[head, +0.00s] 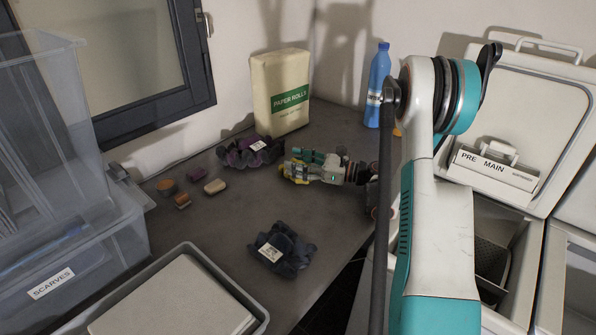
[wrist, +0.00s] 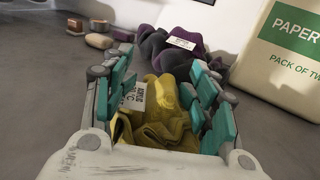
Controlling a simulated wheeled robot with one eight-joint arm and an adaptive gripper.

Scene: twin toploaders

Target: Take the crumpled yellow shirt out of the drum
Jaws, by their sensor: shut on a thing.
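The crumpled yellow shirt (head: 291,170) is outside the drum, at or just above the grey counter. In the wrist view the yellow shirt (wrist: 172,100), with a white printed label, sits between the teal finger pads of my gripper (wrist: 163,82). My gripper (head: 308,167) is shut on it, reaching left over the counter. I cannot tell whether the shirt touches the counter. The open drum (head: 492,258) of the near toploader shows at the lower right, partly hidden by my arm.
A purple cloth (head: 250,150) lies just beyond the shirt, and a dark cloth (head: 282,249) nearer. A paper rolls pack (head: 281,92) and blue bottle (head: 377,86) stand behind. Small blocks (head: 183,200), a clear scarves bin (head: 95,270) and a grey tray (head: 215,275) are left.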

